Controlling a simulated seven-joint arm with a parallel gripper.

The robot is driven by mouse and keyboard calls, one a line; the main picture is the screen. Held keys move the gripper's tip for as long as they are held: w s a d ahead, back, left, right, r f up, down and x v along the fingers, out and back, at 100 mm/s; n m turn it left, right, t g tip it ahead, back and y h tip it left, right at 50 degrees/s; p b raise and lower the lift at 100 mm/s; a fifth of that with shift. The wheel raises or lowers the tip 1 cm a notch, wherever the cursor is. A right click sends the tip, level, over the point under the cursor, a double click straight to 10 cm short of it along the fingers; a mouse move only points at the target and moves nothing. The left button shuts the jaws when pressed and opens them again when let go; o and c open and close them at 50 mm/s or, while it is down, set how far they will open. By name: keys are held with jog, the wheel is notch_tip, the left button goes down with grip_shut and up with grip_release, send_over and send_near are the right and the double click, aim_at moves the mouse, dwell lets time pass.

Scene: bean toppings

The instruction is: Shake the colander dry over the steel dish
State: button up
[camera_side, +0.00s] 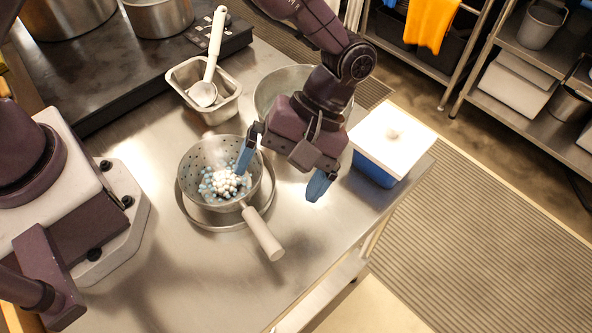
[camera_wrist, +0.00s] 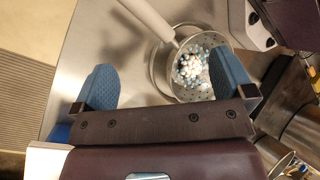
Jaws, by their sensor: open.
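The colander (camera_side: 225,153) is a perforated metal bowl with a pale handle (camera_side: 263,233) pointing toward the table's front. It holds white and blue-grey beans (camera_side: 224,184) and sits in or on the shallow steel dish (camera_side: 199,217), whose rim shows around it. In the wrist view the colander (camera_wrist: 226,42) is at upper right, its handle (camera_wrist: 149,17) running to the upper left. My gripper (camera_side: 282,176) is open and empty, with blue fingertips wide apart. In the side view it is to the right of the colander and above the table; one fingertip overlaps the colander's rim, and contact cannot be told.
A steel pan (camera_side: 236,105) with a white-handled ladle (camera_side: 215,45) stands behind the colander. A large steel bowl (camera_side: 271,87) is partly hidden behind my arm. A blue box with a white lid (camera_side: 393,138) stands at right. The front table area (camera_side: 210,275) is clear.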

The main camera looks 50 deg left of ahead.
aim_at(266, 227)
jog(key=shift+s+d+f+n+g+h, duration=0.15)
jog(key=shift+s+d+f+n, duration=0.2)
jog(key=shift+s+f+n, duration=0.75)
jog(key=shift+s+d+f+n+g+h, duration=0.15)
jog(key=shift+s+d+f+n, duration=0.25)
jog(key=shift+s+f+n, duration=0.6)
jog(key=shift+s+d+f+n+g, duration=0.2)
jog(key=shift+s+d+f+n, duration=0.15)
jog(key=shift+s+f+n, duration=0.7)
jog(key=shift+w+f, duration=0.2)
jog(key=shift+f, duration=0.1)
jog(key=shift+c, duration=0.5)
grip_shut()
